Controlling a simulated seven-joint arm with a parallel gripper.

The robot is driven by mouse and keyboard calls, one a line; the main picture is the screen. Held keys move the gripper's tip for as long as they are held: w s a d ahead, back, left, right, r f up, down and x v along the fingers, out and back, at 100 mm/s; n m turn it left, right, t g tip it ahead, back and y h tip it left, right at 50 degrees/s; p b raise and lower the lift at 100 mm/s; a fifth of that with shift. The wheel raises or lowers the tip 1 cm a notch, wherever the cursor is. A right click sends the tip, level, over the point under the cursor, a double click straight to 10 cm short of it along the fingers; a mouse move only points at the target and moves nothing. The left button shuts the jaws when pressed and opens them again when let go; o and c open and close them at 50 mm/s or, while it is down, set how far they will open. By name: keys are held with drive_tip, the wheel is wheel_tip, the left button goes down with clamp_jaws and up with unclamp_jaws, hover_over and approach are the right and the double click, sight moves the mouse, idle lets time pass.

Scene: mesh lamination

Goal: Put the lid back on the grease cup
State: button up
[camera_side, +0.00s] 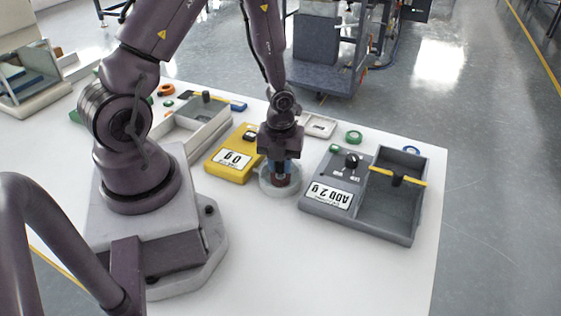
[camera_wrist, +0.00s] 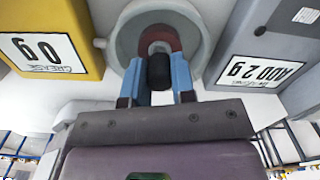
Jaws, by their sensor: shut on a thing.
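My gripper (camera_side: 281,172) points down over the pale round grease cup (camera_side: 265,187), between the yellow and grey units. In the wrist view, its two blue fingers (camera_wrist: 158,72) are shut on a dark knob (camera_wrist: 160,72). A small round red piece (camera_wrist: 160,36), which looks like the lid, shows just beyond the knob, inside the outline of the cup's rim (camera_wrist: 122,40). The fingers hide part of the red piece and the cup. I cannot tell whether the red piece touches the cup.
A yellow unit (camera_side: 222,172) reading "0 g" stands close on the left. A grey unit (camera_side: 318,207) reading "ADD 2 g" with an open bin (camera_side: 392,215) stands on the right. A grey tray (camera_side: 185,145) and a green ring (camera_side: 354,137) lie farther back. The front table is clear.

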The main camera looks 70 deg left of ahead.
drive_tip(key=o, duration=1.5)
drive_tip(key=shift+c, duration=0.2)
drive_tip(key=shift+r, duration=3.5)
drive_tip(key=shift+c, duration=0.2)
clamp_jaws()
